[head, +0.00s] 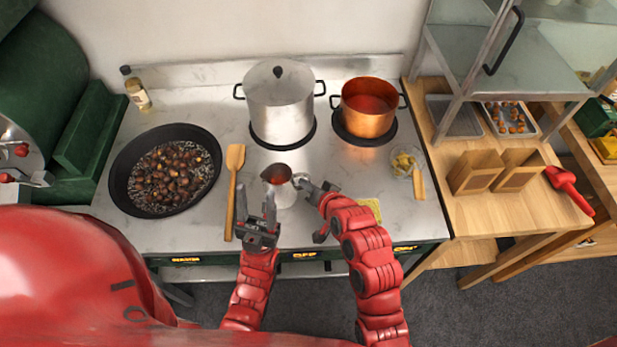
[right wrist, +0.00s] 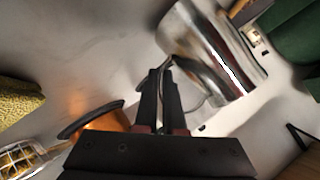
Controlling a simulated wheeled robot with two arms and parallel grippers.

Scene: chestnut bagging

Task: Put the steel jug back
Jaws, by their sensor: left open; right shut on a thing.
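The steel jug (head: 283,192) is upright in the middle of the stove top, in front of the large steel pot; its inside looks reddish-brown. My right gripper (head: 304,184) is shut on its handle from the right. The jug's shiny wall also shows in the right wrist view (right wrist: 207,50), with the right gripper's fingers (right wrist: 161,75) closed at the handle. I cannot tell whether its base touches the surface. My left gripper (head: 269,205) is open and empty, just to the left and nearer side of the jug.
A black pan (head: 122,183) of chestnuts is at left, with a wooden spatula (head: 235,160) beside it. The steel pot (head: 279,103) and copper pot (head: 368,117) stand behind. Wooden holders (head: 476,172) stand on the side table.

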